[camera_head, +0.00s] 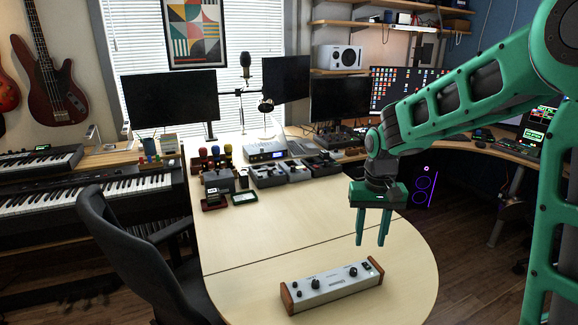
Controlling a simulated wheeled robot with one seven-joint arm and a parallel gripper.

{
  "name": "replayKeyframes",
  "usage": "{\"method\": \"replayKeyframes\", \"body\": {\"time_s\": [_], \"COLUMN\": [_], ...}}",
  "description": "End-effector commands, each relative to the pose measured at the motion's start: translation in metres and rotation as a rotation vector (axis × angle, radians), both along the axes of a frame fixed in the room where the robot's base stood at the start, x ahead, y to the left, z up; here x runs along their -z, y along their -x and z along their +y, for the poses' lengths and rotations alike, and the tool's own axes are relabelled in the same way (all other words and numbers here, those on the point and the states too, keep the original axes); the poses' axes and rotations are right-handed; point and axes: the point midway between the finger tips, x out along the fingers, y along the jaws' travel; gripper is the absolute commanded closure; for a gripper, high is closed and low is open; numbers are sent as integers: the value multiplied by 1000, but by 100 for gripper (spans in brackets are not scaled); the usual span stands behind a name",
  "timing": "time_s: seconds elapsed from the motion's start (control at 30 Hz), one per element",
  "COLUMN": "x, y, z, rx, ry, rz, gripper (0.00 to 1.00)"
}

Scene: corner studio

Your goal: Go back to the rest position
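My gripper (372,240) hangs over the right part of the light wooden desk (245,244), fingers pointing down. Its two green fingers look a little apart, with nothing seen between them. My green arm comes in from the right edge of the view. A silver box with black knobs and wooden end cheeks (331,286) lies on the desk's near rounded end, below my gripper and apart from it.
A black office chair (124,257) stands left of the desk. Pedals and small devices (268,174) crowd the desk's far end. Monitors (172,99) stand behind. A keyboard (95,212) is at the left. The desk's middle is clear.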

Motion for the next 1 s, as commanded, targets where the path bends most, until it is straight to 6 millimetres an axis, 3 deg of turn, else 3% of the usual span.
{"method": "replayKeyframes", "body": {"time_s": [0.2,0.4,0.5,0.6,0.73,0.87,1.0], "x": [-32,-46,-47,-46,-41,-37,-35], "y": [73,155,198,236,273,292,298], "z": [-72,-120,-135,-144,-148,-149,-149], "rx": [114,222,274,318,360,380,387], "ry": [23,25,17,7,-8,-17,-20], "rz": [-8,-3,-2,0,3,4,4], "gripper": [64,64,64,64,64,64,64]}}
